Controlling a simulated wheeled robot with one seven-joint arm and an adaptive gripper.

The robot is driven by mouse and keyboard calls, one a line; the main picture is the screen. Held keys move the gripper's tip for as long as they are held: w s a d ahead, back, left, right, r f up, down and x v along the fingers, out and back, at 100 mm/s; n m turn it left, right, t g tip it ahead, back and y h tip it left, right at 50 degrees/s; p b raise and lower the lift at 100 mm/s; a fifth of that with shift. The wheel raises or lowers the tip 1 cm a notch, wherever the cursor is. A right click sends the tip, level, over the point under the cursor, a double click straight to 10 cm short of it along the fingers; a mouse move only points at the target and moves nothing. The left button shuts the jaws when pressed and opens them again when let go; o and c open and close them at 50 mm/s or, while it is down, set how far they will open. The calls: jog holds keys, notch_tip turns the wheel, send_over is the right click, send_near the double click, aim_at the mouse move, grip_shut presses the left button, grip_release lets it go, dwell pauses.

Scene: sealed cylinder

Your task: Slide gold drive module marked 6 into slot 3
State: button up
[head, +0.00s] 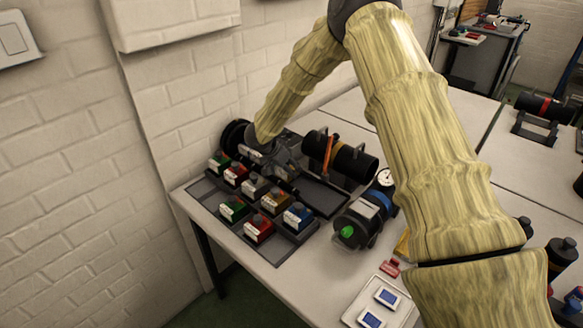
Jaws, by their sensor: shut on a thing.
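My gripper (284,168) is at the back of the table, low over the far side of a dark tray (278,250) of drive modules. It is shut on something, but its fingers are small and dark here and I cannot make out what. A gold module (275,201) with a grey knob stands in the tray just below and in front of the gripper. I cannot tell whether they touch. No number on it is readable. The slots and their numbers cannot be made out; my arm and gripper hide part of the area behind the tray.
A black cylinder with an orange band (358,166) lies right of the gripper. A blue-banded cylinder (352,227) is nearer. A brick wall (180,125) borders the left.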

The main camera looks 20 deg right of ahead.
jog(key=shift+w+a+p, duration=0.2)
jog(key=shift+w+a, duration=0.05)
jog(key=shift+w, duration=0.35)
jog(key=shift+w+a+p, duration=0.15)
jog(key=shift+w+a, duration=0.1)
jog(key=shift+w, duration=0.35)
jog(key=shift+w+a+p, duration=0.2)
jog(key=shift+w+a, duration=0.05)
jog(key=shift+w, duration=0.35)
jog(key=o, duration=1.3)
notch_tip(320, 180, up, 7)
jog(key=p, duration=0.6)
jog(key=shift+s+f, duration=0.1)
